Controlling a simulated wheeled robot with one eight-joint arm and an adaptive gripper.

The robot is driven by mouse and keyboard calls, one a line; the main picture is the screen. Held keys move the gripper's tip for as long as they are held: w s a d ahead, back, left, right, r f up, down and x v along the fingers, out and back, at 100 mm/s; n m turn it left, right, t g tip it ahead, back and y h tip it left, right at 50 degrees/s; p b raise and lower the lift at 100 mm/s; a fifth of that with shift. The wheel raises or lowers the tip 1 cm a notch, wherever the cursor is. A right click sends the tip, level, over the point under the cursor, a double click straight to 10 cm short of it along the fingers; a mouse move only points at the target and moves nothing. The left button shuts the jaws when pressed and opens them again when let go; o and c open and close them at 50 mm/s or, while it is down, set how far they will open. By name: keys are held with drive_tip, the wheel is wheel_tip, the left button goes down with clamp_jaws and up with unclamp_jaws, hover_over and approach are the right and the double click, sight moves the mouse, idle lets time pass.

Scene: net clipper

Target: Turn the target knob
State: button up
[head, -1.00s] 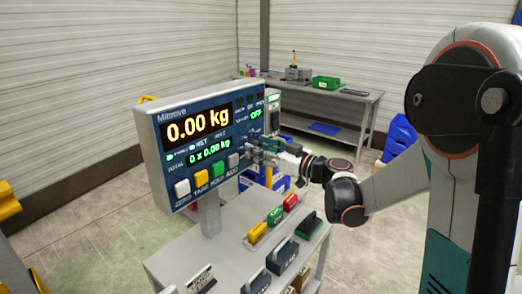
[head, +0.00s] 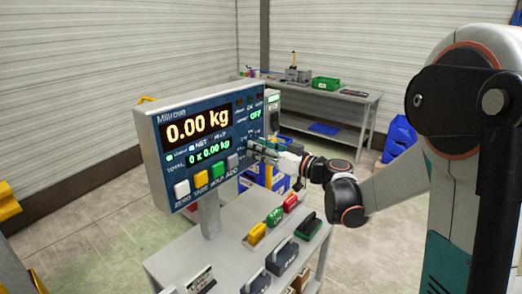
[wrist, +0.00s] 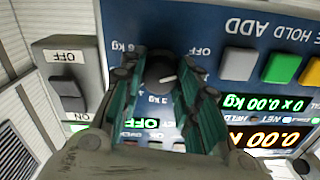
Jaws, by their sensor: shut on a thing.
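The knob (wrist: 160,72) is a black dial with a white pointer mark on the blue panel of the scale display (head: 188,100). In the wrist view, labels "OFF", "3 kg" and "6 kg" stand around it. My gripper (wrist: 158,66) has its two green-and-grey fingers on either side of the knob and is shut on it. In the head view, my gripper (head: 254,149) reaches the right side of the panel from the right, and its fingers hide the knob. The display reads 0.00 kg with a green "OFF" above the knob.
A rocker switch (wrist: 68,95) with OFF and ON labels sits on a grey box beside the panel. Coloured buttons (head: 217,171) line the panel's lower edge. A grey cart (head: 225,251) with weights stands below. A workbench (head: 335,95) stands behind.

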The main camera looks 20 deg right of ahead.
drive_tip(key=m, duration=0.5)
drive_tip(key=shift+m, duration=0.3)
idle(0.5)
drive_tip(key=o, duration=1.1)
drive_tip(key=shift+w, duration=0.1)
drive_tip(key=v, duration=1.2)
drive_tip(key=shift+a, duration=0.1)
